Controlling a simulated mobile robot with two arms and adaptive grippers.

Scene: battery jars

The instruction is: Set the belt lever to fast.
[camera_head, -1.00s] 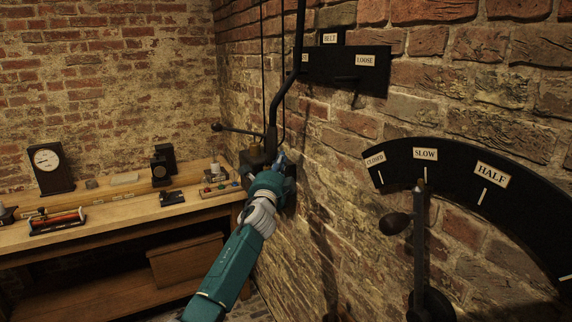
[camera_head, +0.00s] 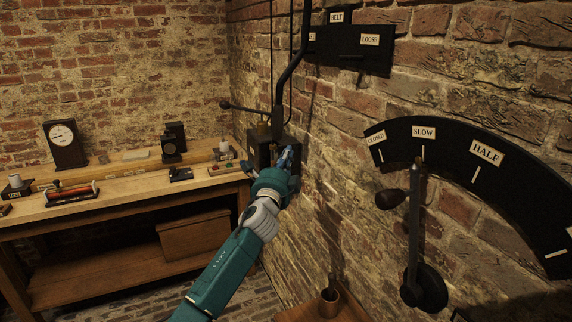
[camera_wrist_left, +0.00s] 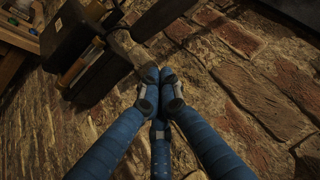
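The belt lever (camera_head: 281,88) is a bent black rod that rises from a dark box (camera_head: 258,154) on the brick wall. Its upper part passes the left edge of the black board (camera_head: 350,52) marked BELT. LOOSE shows on the board's right; the left label is mostly hidden by the rod. My left gripper (camera_head: 290,156) is at the right side of the dark box, below the rod. In the left wrist view its blue fingertips (camera_wrist_left: 160,84) are together near the end of a dark bar (camera_wrist_left: 120,58); I see nothing clearly held. My right gripper is out of view.
A black dial (camera_head: 450,146) marked CLOSED, SLOW and HALF is on the right wall, its own lever (camera_head: 416,215) pointing near SLOW. A wooden bench (camera_head: 130,188) with instruments stands left.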

